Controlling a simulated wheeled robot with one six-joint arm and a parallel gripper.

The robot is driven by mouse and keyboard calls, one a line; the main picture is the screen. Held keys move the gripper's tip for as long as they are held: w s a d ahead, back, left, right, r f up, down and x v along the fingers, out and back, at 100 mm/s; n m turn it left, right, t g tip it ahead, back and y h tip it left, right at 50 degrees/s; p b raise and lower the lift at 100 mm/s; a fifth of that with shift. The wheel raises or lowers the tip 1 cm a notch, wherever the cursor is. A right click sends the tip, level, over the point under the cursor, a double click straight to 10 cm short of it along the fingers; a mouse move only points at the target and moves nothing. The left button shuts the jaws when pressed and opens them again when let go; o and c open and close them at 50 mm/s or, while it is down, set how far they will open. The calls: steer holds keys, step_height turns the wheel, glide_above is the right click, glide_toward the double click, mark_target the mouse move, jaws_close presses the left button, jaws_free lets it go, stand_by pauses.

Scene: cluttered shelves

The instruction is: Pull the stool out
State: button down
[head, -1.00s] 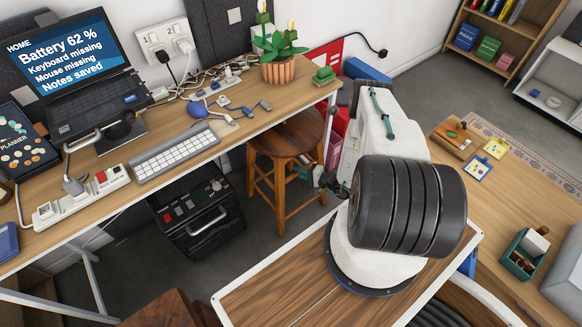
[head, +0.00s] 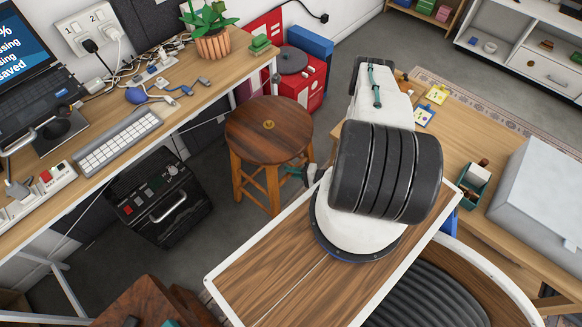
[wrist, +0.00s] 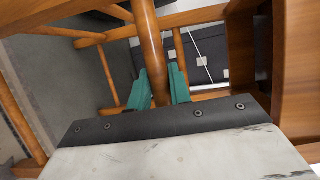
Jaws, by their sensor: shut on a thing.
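The round wooden stool (head: 268,130) stands on the floor in front of the desk, its dark brown seat fully in view and its orange-brown legs below. In the wrist view my gripper (wrist: 160,92) has its two green fingers on either side of an upright stool leg (wrist: 148,45) and is shut on it. In the head view my gripper (head: 306,175) is small at the stool's right side, partly hidden by my arm. Other legs and rungs surround the held leg in the wrist view.
The desk (head: 205,112) runs along the left with a keyboard (head: 118,138) and potted plant (head: 211,35). A black box with a handle (head: 160,195) stands left of the stool. A red cabinet (head: 300,80) is behind it. A wooden table (head: 470,150) is at right.

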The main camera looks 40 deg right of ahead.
steer(key=shift+d, duration=0.3)
steer(key=c, duration=1.3)
jaws_free()
steer(key=shift+a, duration=0.15)
steer(key=v, duration=0.7)
steer(key=shift+s, duration=0.35)
steer(key=shift+s+r, duration=0.1)
